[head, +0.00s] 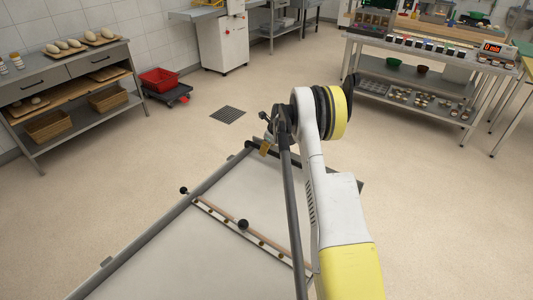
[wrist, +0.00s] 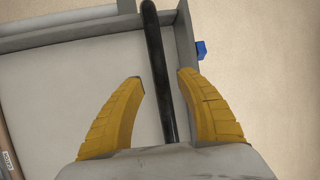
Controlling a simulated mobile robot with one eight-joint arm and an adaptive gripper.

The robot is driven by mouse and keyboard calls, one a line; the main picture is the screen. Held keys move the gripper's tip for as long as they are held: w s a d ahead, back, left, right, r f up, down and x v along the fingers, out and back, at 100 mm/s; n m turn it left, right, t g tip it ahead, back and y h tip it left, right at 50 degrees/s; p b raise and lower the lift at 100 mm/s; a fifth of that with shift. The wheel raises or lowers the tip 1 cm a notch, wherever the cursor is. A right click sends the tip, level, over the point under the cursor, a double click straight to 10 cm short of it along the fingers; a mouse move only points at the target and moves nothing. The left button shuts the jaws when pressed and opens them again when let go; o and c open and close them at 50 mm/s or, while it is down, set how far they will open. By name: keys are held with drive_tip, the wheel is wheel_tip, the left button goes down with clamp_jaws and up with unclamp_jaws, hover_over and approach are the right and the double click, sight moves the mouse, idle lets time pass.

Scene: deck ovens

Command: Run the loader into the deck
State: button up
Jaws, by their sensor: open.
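The loader (head: 165,258) is a flat pale bed with grey side rails, in the lower middle of the head view. A wooden and metal crossbar (head: 222,222) with black knobs lies across it. My gripper (wrist: 162,76) is open above the loader's far end; in the head view only a yellow finger (head: 264,149) shows clearly. In the wrist view a black bar (wrist: 155,50) runs between the two yellow fingers, with gaps on both sides. Whether the fingers reach down level with the bar I cannot tell. My arm hides the loader's right side. No oven deck is visible.
A grey rail (wrist: 188,45) stands close to the right finger, with a small blue piece (wrist: 201,50) outside it. A bread-laden bench (head: 70,70) stands left, a red crate (head: 159,80) beside it. A worktable (head: 430,62) stands back right. Open floor lies between.

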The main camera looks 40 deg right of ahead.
drive_tip(key=shift+x, duration=0.95)
clamp_jaws()
